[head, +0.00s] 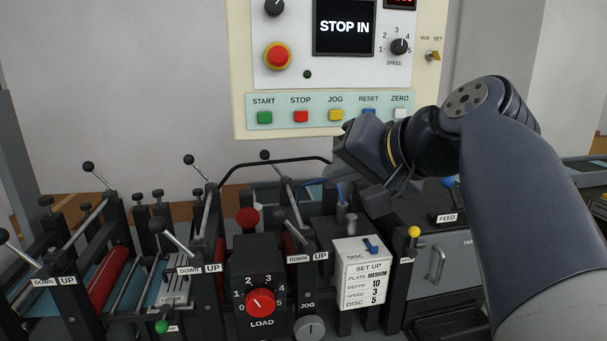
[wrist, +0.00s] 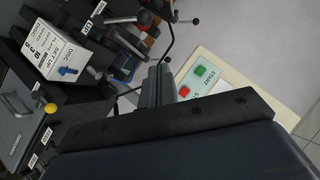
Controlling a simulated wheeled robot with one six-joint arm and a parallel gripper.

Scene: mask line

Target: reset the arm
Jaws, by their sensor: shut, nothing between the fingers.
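My gripper (wrist: 159,84) is shut and empty in the wrist view, its narrow fingers pressed together. In the head view my grey-blue arm comes in from the right and the gripper body (head: 366,150) is in front of the control panel's lower right part, above the machine. It partly covers the area by the blue RESET button. Its fingertips are hard to make out there. I cannot tell whether it touches anything.
The cream control panel (head: 243,85) carries START, STOP, JOG, RESET and ZERO buttons and a "STOP IN" screen (head: 343,27). Below stand ball-ended levers, a LOAD dial (head: 260,302), a SET UP card block (head: 362,275) and a yellow-knobbed lever (head: 414,232).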

